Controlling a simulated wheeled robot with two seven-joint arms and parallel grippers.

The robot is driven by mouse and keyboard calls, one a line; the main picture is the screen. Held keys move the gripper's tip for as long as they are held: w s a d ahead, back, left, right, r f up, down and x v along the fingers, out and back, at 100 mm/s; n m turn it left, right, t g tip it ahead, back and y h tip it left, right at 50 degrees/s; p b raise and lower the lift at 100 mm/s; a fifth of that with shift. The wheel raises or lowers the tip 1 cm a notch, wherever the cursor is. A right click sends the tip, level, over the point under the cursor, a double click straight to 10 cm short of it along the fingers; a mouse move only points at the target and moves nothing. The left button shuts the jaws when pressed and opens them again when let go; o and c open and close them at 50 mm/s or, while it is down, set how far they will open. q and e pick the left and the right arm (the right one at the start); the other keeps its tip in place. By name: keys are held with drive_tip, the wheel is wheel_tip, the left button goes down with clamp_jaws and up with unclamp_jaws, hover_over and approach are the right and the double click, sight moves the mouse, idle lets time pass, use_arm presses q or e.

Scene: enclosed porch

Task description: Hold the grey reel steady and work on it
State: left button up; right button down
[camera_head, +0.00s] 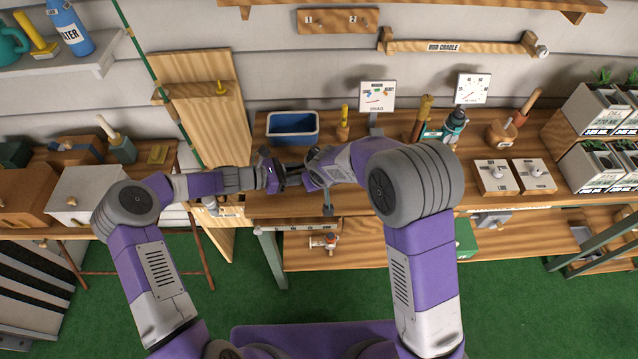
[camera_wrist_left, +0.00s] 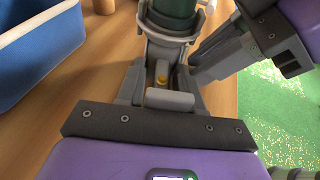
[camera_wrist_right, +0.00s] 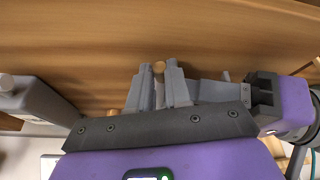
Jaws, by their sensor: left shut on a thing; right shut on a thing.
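The grey reel (camera_wrist_left: 168,44) shows at the top of the left wrist view, with a dark green spool (camera_wrist_left: 174,14) in its frame. My left gripper (camera_head: 280,176) is shut on the reel's lower grey part, above the front edge of the bench. My right gripper (camera_head: 312,174) comes in from the right, close beside the reel. In the right wrist view its fingers are shut on a small tan knob (camera_wrist_right: 158,68). Whether this knob belongs to the reel I cannot tell. In the head view the grippers mostly hide the reel.
A blue bin (camera_head: 292,128) stands behind the grippers on the wooden bench (camera_head: 380,205). Two white switch boxes (camera_head: 495,177) and a wooden rack of planters (camera_head: 600,165) are to the right. A white box (camera_head: 88,190) is on the left table. Green floor lies in front.

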drive_tip(key=c, duration=1.1)
unclamp_jaws()
drive_tip(key=shift+o, duration=0.2)
drive_tip(key=v, duration=1.2)
use_arm(q)
drive_tip(key=o, duration=1.7)
